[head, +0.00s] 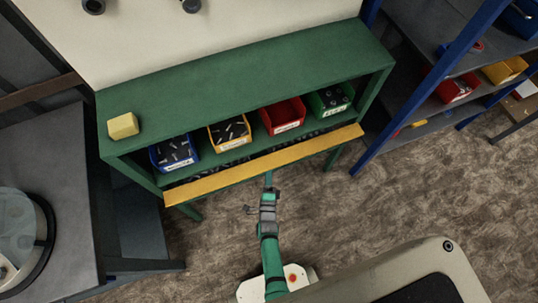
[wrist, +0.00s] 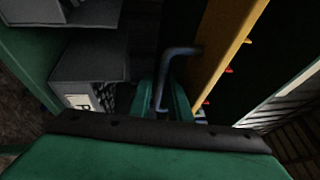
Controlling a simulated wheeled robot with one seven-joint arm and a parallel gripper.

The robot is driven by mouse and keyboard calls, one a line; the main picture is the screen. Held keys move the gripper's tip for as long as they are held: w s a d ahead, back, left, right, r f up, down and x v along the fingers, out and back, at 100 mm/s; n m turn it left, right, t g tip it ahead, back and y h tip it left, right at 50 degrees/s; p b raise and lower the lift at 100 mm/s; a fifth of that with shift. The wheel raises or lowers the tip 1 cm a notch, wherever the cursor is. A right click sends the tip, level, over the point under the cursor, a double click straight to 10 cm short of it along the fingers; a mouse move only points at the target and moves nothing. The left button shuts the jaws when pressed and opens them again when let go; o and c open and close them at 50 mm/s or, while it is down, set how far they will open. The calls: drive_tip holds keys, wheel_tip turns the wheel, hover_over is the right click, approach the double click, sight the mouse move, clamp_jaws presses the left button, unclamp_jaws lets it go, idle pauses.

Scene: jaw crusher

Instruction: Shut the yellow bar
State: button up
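The yellow bar (head: 265,164) runs along the front of the green bench, below a row of bins. It appears as a long plank at the upper right of the wrist view (wrist: 228,48). A bent blue-grey handle (wrist: 181,51) sticks out from the bar. My gripper (head: 269,180) is at the middle of the bar's front edge. In the wrist view its teal fingers (wrist: 164,97) stand on either side of the handle, with a narrow dark gap showing, so they look open around it. Firm contact cannot be made out.
Blue (head: 173,153), yellow (head: 229,132), red (head: 282,116) and green (head: 330,99) bins sit in the green bench (head: 240,76). A yellow block (head: 123,126) lies on top. A blue-framed shelf (head: 440,80) stands right, a grey table (head: 50,150) left. The floor before the bench is clear.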

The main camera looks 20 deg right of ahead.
sight(269, 156)
drive_tip(key=shift+x, duration=1.95)
drive_tip(key=shift+c, duration=0.3)
clamp_jaws()
